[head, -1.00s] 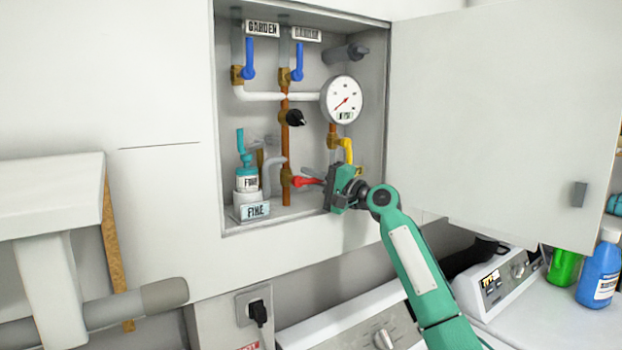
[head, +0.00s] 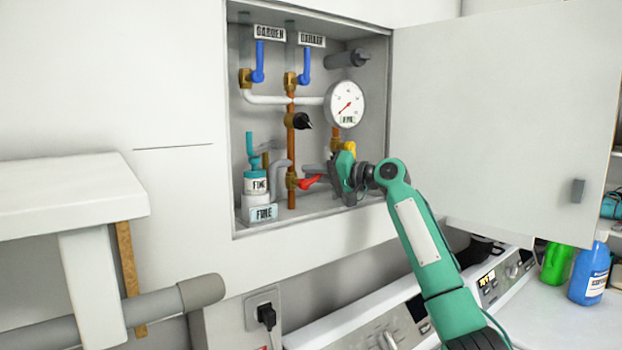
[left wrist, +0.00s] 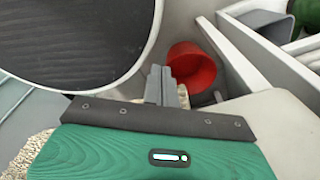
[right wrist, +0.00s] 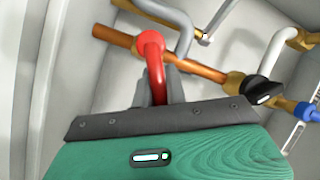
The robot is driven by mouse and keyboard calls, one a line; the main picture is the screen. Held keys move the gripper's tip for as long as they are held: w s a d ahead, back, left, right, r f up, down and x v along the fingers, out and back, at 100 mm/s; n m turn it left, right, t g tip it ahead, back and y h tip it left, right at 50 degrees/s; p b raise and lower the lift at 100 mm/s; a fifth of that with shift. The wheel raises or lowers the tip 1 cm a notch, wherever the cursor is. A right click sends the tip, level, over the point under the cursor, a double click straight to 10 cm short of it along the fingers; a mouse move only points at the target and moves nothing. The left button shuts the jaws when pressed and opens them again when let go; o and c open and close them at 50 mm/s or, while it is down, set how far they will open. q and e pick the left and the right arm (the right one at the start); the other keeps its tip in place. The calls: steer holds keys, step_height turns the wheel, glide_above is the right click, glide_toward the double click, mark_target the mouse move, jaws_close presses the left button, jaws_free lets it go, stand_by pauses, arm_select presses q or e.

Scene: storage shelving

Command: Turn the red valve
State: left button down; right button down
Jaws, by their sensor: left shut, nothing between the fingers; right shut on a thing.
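The red valve handle (head: 310,182) sits low on the copper pipe inside the open wall cabinet (head: 234,200). In the head view it points right, tilted slightly up, its outer end at my right gripper (head: 324,174). In the right wrist view, the red handle (right wrist: 152,48) runs from its round hub down between the fingers of my right gripper (right wrist: 154,88), which is shut on it. The fingers hide its outer end. My left gripper (left wrist: 162,86) is shut and empty in the left wrist view, away from the valve; the head view does not show it.
The yellow handle (head: 349,146) is close behind my right gripper, partly hidden. A black knob (head: 302,121), blue handles and a gauge (head: 346,104) are above. The open cabinet door (head: 500,120) stands at right. A red bucket (left wrist: 192,68) is near my left gripper.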

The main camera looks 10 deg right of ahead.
steer(key=n, duration=0.2)
steer(key=a+r+n+h+p, duration=0.1)
steer(key=shift+s+r+n+g+h, duration=0.2)
steer(key=shift+n+g+h, duration=0.1)
steer(key=shift+n+g, duration=0.1)
steer(key=n+h+p, duration=0.1)
steer(key=a+n+h, duration=0.1)
steer(key=shift+s+a+r+n+p, duration=0.1)
steer(key=shift+s+r+n+p, duration=0.15)
steer(key=shift+n+p, duration=0.1)
arm_select(q)
steer(key=shift+d+r+p, duration=0.25)
steer(key=shift+r, duration=0.7)
steer(key=shift+d+r+p, duration=0.25)
steer(key=shift+r, duration=0.7)
arm_select(e)
steer(key=shift+s+a+f+n+h, duration=0.15)
steer(key=shift+a+n+h, duration=0.15)
steer(key=shift+n+h, duration=0.25)
steer(key=shift+s+a+r+n+h, duration=0.1)
steer(key=shift+a+n+h, duration=0.25)
steer(key=shift+n, duration=0.35)
steer(key=shift+f, duration=0.1)
steer(key=c, duration=1.4)
jaws_free()
steer(key=shift+c, duration=0.2)
